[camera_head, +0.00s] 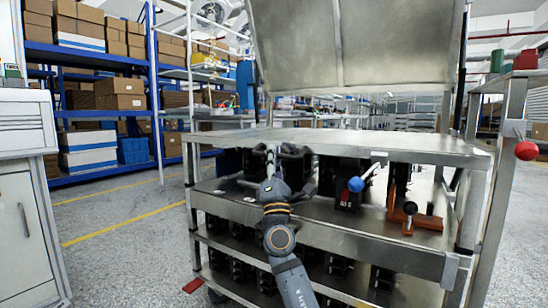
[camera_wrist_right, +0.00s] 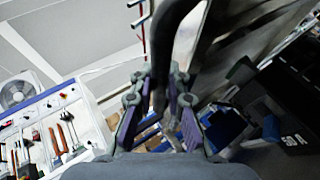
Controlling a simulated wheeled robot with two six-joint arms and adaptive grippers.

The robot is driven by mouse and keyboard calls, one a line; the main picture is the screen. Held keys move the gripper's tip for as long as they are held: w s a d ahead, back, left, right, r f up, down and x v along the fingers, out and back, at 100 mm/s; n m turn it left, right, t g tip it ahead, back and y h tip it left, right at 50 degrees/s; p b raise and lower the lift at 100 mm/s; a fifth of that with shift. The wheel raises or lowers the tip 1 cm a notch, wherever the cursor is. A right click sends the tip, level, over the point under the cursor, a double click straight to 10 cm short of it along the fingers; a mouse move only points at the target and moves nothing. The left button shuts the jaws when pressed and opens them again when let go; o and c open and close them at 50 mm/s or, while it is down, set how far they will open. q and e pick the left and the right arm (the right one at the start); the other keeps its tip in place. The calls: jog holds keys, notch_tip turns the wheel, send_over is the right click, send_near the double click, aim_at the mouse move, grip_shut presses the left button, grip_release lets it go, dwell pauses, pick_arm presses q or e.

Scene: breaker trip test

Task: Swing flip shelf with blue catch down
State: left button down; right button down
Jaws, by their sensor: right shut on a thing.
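The metal cart has a large panel (camera_head: 350,45) raised upright above its flat top shelf (camera_head: 350,141). I cannot tell for certain which of the two is the flip shelf. A lever with a blue ball (camera_head: 356,184) stands under the top shelf's front edge; a tall blue part (camera_head: 245,85) shows behind the cart's left side. I cannot tell which blue part is the catch. My right gripper (camera_head: 275,156) is at the top shelf's front edge, left of the blue ball. In the wrist view it (camera_wrist_right: 165,102) is shut on a dark bar (camera_wrist_right: 165,45). My left gripper is out of view.
Black devices and an orange clamp (camera_head: 408,210) sit on the shelf below. A red ball (camera_head: 526,150) sticks out at the right. A white cabinet (camera_head: 28,190) stands at the left. The floor (camera_head: 115,215) between cabinet and cart is clear.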

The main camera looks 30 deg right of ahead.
jog(key=shift+a+f, duration=0.1)
jog(key=shift+f, duration=0.4)
jog(key=shift+f+b, duration=0.1)
jog(key=shift+b, duration=0.2)
jog(key=shift+f, duration=0.1)
jog(key=c, duration=1.3)
grip_release()
jog(key=shift+w+f, duration=0.1)
jog(key=shift+c, duration=0.2)
jog(key=shift+s, duration=0.2)
jog(key=v, duration=1.1)
jog(key=shift+s+a+f, duration=0.15)
jog(key=shift+s+f, duration=0.05)
jog(key=shift+s, duration=0.05)
